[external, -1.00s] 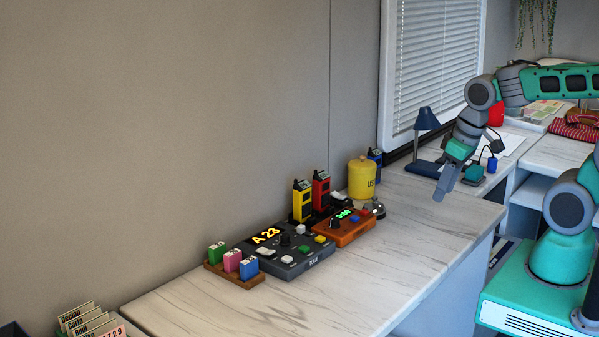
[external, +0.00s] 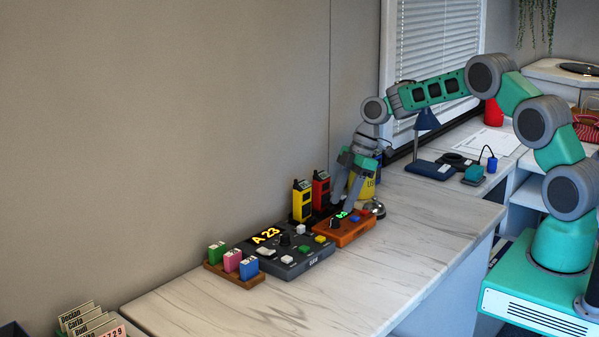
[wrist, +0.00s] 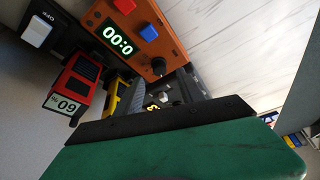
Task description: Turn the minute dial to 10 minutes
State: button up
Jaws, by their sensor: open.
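The orange timer box (external: 345,236) stands on the counter beside the dark console. Its green lit display (wrist: 117,40) seems to show zeros in the wrist view, partly cut by the angle. The black minute dial (wrist: 159,66) sits at the box's end nearest my gripper in that view; it also shows in the external view (external: 334,223). My gripper (external: 342,207) is open and points down just above the timer box, close to the dial. I cannot tell whether a finger touches the dial. One finger hides part of the box in the external view.
The dark console (external: 290,255) with an A 23 display adjoins the timer. Yellow (external: 302,202) and red (external: 321,190) radios stand behind. A yellow canister (external: 368,187) and a bell (external: 375,209) are close by. The front counter (external: 400,260) is clear.

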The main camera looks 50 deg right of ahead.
aim_at(336, 219)
jog(key=x, duration=0.4)
jog(key=shift+a+f+p, duration=0.15)
jog(key=shift+f+p, duration=0.05)
jog(key=shift+p, duration=0.1)
jog(key=shift+c, duration=0.5)
grip_shut()
